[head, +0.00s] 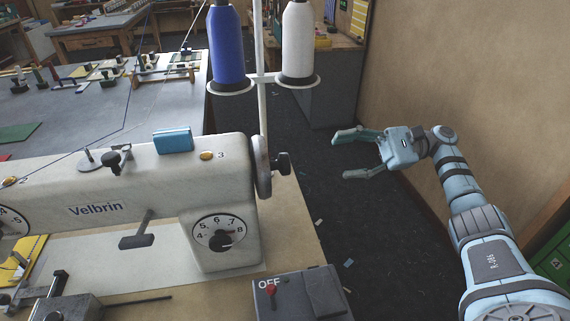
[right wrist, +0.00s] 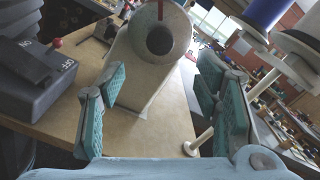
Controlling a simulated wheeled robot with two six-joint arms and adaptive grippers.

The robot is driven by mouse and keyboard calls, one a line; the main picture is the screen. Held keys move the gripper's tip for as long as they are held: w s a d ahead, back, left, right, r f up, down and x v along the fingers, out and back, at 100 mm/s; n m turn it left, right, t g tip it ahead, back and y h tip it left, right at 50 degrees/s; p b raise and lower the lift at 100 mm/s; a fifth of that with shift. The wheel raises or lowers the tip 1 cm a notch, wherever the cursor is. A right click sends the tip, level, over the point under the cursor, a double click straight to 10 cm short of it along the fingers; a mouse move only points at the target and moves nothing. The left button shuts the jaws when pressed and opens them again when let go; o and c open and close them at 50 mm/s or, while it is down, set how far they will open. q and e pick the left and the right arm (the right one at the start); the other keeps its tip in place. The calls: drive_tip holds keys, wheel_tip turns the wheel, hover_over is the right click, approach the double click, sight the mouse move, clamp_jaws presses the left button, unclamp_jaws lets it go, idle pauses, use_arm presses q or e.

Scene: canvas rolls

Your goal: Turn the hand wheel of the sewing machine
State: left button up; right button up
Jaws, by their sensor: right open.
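The cream sewing machine (head: 120,190) marked "Velbrin" stands on a table at the left of the head view. Its grey hand wheel (head: 262,168), with a dark knob at its hub, is on the machine's right end. My right gripper (head: 341,156) is open and empty, to the right of the wheel and apart from it, fingers pointing left towards it. In the right wrist view the round wheel end (right wrist: 181,38), with a red mark at its top, shows beyond and between the open fingers (right wrist: 163,78). My left gripper is not in view.
A dark switch box (head: 318,293) with a red lever sits at the table's front right. A blue spool (head: 226,50) and a white spool (head: 298,42) stand above and behind the wheel. A wall (head: 450,70) rises behind my right arm.

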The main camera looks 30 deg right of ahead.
sight(285, 163)
drive_tip(key=p+x, duration=0.5)
drive_tip(key=x, duration=0.8)
drive_tip(key=shift+a+r+p, duration=0.15)
drive_tip(key=shift+p, duration=0.2)
drive_tip(key=shift+w+a, duration=0.1)
drive_tip(key=shift+a, duration=0.15)
